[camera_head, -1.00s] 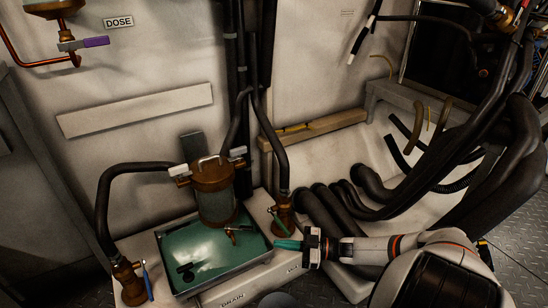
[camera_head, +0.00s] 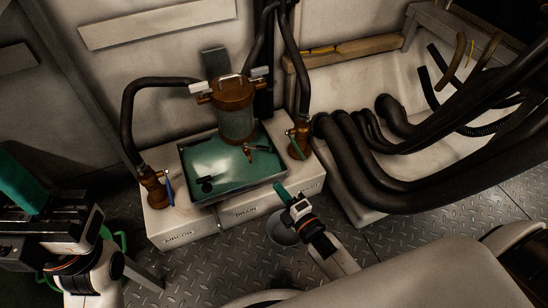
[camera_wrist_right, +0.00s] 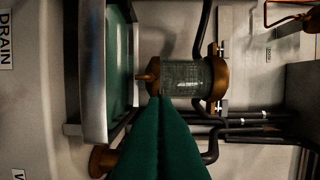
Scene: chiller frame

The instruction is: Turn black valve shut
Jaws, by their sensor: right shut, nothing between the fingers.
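The strainer (camera_head: 236,122) stands behind. Thick black hoses (camera_head: 370,180) crowd the right. The metal floor (camera_head: 220,265) in front is largely clear.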

